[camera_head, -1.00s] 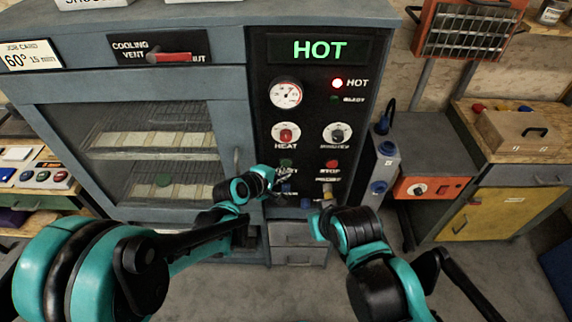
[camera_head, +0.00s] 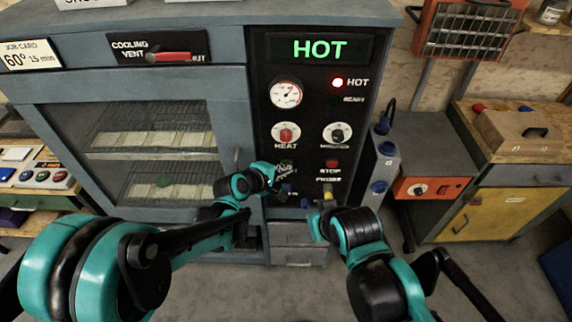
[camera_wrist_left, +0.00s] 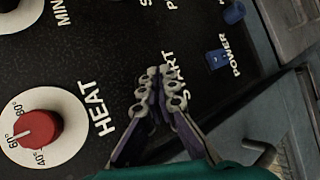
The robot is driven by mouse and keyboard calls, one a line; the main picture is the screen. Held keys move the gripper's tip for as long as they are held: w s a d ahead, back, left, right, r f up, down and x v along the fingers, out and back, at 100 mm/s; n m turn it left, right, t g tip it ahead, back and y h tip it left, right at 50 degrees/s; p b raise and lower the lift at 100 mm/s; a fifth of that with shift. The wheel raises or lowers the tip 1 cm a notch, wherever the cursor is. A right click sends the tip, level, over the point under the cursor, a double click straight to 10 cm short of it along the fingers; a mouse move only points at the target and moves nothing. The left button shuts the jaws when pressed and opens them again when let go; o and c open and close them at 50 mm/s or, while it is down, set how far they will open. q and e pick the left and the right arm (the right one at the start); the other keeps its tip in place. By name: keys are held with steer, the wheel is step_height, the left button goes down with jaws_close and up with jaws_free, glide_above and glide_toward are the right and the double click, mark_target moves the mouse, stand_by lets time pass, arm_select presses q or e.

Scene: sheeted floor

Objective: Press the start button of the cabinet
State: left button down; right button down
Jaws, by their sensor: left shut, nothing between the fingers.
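The cabinet (camera_head: 228,78) stands in front of me with a black control panel (camera_head: 262,115) on its right side. My left gripper (camera_head: 286,170) is shut and empty at the lower left of the panel. In the left wrist view its closed fingertips (camera_wrist_left: 160,85) are over the panel beside the START label (camera_wrist_left: 176,78). The start button is mostly hidden behind the fingers, and I cannot tell whether they touch it.
The red HEAT knob (camera_wrist_left: 38,130) and blue POWER switch (camera_wrist_left: 218,60) sit close to my left fingers. A red STOP button (camera_head: 331,163) is to the right. The HOT lamp (camera_head: 337,83) is lit. A grey unit with blue knobs (camera_head: 379,187) stands beside the cabinet.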

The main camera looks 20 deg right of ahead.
arm_select(q)
steer(key=shift+w, duration=0.15)
stand_by(0.4)
steer(key=shift+s+a, duration=0.2)
steer(key=shift+s, duration=0.6)
steer(key=s, duration=0.2)
steer(key=s+a, duration=0.1)
steer(key=s, duration=0.1)
steer(key=shift+s+a, duration=0.2)
steer(key=shift+s, duration=0.2)
stand_by(0.4)
